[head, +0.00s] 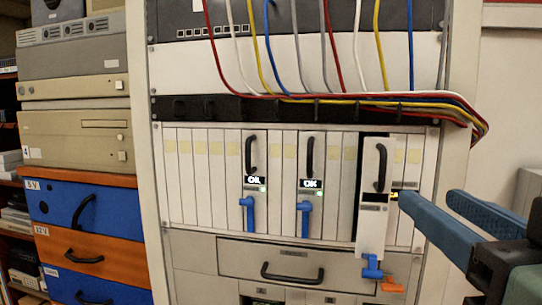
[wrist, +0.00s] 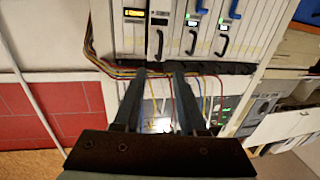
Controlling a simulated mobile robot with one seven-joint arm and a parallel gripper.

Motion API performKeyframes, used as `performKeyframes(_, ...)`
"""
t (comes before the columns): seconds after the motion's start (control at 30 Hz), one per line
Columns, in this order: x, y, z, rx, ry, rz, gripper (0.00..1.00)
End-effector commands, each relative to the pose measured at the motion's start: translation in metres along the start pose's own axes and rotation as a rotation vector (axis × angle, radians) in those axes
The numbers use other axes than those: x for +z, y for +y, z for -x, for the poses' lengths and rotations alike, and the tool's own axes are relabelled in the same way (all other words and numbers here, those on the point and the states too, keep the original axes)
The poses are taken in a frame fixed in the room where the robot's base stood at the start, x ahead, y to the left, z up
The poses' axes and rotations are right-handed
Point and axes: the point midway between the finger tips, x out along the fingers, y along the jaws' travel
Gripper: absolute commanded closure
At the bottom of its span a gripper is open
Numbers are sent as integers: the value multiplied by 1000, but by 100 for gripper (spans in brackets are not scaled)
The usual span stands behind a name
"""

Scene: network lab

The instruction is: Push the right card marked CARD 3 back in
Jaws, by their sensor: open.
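The right card (head: 373,220) is a pale narrow module with a black handle and a blue lever (head: 372,268) at its foot. It stands forward of its neighbours, with a dark gap at its upper left. Its CARD 3 marking is not legible. It also shows in the wrist view (wrist: 156,28), upside down. My gripper (head: 427,196) is open and empty, to the right of the card. One fingertip overlaps the area beside the card's edge in the picture; contact cannot be told. In the wrist view the spread fingers (wrist: 160,70) point toward the rack.
Two other cards with handles and blue levers, left (head: 254,190) and middle (head: 311,190), sit level in the row. An orange piece (head: 392,286) hangs near the right card's foot. Coloured cables (head: 330,96) cross above the cards. A drawer (head: 290,262) lies below.

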Motion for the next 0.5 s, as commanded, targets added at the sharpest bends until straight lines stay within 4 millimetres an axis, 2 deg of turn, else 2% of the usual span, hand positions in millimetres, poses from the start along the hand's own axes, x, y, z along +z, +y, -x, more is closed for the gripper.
performKeyframes(0.03, -5, 0, -4, -2, -5, -3, 59)
performKeyframes(0.5, -4, -1, -43, 0, -7, -1, 59)
